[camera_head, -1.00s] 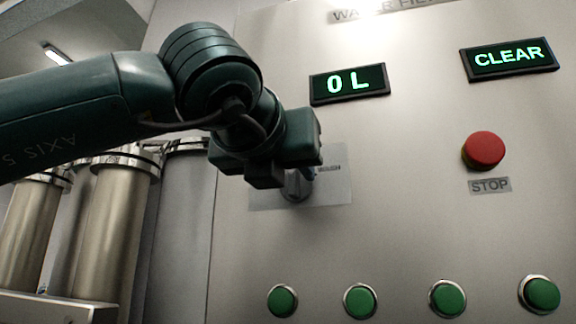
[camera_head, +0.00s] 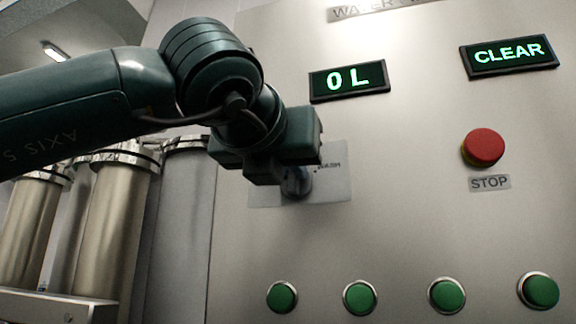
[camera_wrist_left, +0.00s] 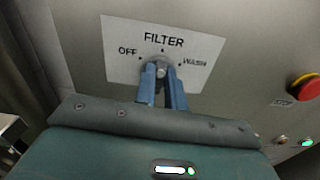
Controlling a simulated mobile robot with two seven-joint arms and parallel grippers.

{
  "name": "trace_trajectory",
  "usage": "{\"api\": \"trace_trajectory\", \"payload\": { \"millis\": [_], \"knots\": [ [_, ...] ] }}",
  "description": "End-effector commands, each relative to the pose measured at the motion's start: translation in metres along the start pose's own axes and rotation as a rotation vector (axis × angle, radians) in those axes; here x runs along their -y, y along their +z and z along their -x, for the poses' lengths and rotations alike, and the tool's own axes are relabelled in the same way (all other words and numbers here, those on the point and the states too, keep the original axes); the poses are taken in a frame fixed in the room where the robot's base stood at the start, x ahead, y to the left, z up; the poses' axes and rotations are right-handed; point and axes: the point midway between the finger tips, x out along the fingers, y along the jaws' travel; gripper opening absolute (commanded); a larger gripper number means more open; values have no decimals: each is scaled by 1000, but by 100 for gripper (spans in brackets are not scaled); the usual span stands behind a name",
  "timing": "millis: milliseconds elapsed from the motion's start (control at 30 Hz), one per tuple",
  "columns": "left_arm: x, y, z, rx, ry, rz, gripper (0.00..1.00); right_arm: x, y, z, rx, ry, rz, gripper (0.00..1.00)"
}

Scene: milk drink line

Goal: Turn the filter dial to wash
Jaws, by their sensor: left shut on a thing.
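The filter dial (camera_wrist_left: 161,64) is a grey knob on a pale label plate (camera_wrist_left: 120,62) marked OFF at left, FILTER at top and WASH at right. My left gripper (camera_wrist_left: 161,72) is shut on the dial, with one blue finger on each side of it. The fingers hide much of the knob, so I cannot tell which mark it points to. In the head view the dial (camera_head: 297,184) shows partly below the gripper (camera_head: 293,178), and the plate (camera_head: 335,188) shows beside it. My right gripper is not in view.
The steel panel carries a "0 L" display (camera_head: 348,82), a "CLEAR" display (camera_head: 508,55), a red STOP button (camera_head: 484,147) and a row of green buttons (camera_head: 360,298). Metal cylinders (camera_head: 118,225) stand left of the panel.

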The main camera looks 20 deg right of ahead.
Motion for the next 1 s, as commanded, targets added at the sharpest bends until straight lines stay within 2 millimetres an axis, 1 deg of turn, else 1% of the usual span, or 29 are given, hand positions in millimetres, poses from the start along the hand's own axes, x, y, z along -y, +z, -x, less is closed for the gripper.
{"api": "trace_trajectory", "payload": {
  "millis": [167,400,800,1000],
  "knots": [
    [1,0,0,0,0,-109,0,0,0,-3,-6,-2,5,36],
    [4,0,0,0,-1,-325,0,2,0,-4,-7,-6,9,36],
    [7,-1,0,1,0,-694,0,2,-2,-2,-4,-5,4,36],
    [8,-2,0,1,0,-839,0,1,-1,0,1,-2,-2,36]
  ]
}}
